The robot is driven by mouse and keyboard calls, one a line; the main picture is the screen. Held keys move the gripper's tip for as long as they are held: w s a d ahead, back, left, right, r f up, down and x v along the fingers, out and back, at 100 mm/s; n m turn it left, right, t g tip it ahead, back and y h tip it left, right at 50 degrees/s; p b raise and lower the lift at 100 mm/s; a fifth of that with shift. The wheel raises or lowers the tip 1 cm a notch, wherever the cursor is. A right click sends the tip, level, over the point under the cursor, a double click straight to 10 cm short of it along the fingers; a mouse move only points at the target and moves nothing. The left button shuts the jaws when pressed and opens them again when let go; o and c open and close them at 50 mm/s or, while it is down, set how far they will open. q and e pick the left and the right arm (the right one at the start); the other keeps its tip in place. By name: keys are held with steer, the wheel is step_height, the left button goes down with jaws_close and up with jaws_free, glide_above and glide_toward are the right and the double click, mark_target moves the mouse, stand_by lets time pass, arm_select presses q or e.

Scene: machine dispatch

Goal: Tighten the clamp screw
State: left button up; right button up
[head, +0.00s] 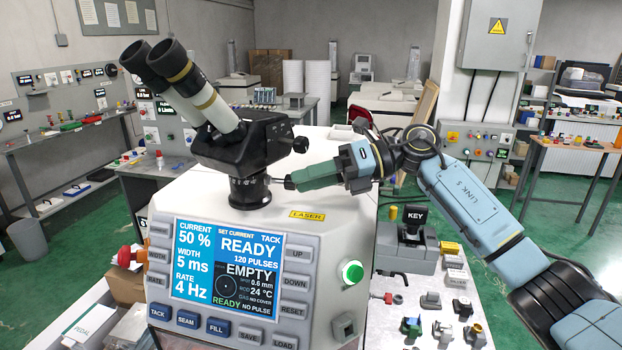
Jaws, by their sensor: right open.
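A black binocular microscope head (225,140) stands on a short round black mount (249,190) on top of the white machine. A small clamp screw (268,180) sticks out of the right side of this mount. My right gripper (291,182) comes in from the right, with its dark green fingers pointing left at the screw. The fingertips are beside the screw's outer end; I cannot tell whether they touch it. The gripper is open; the fingers overlap in this view, so the gap is hidden. My left gripper is not in view.
The machine's panel has a lit screen (226,265), grey buttons and a green button (352,272). A black knob (300,145) juts from the microscope above my right gripper. A key-switch box (410,245) and several small fittings stand right of the machine, below my arm.

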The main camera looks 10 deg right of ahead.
steer(key=b+v, duration=0.3)
steer(key=v, duration=1)
steer(key=shift+d+b, duration=0.15)
steer(key=shift+b, duration=0.15)
steer(key=shift+s+r, duration=0.1)
steer(key=shift+r, duration=0.05)
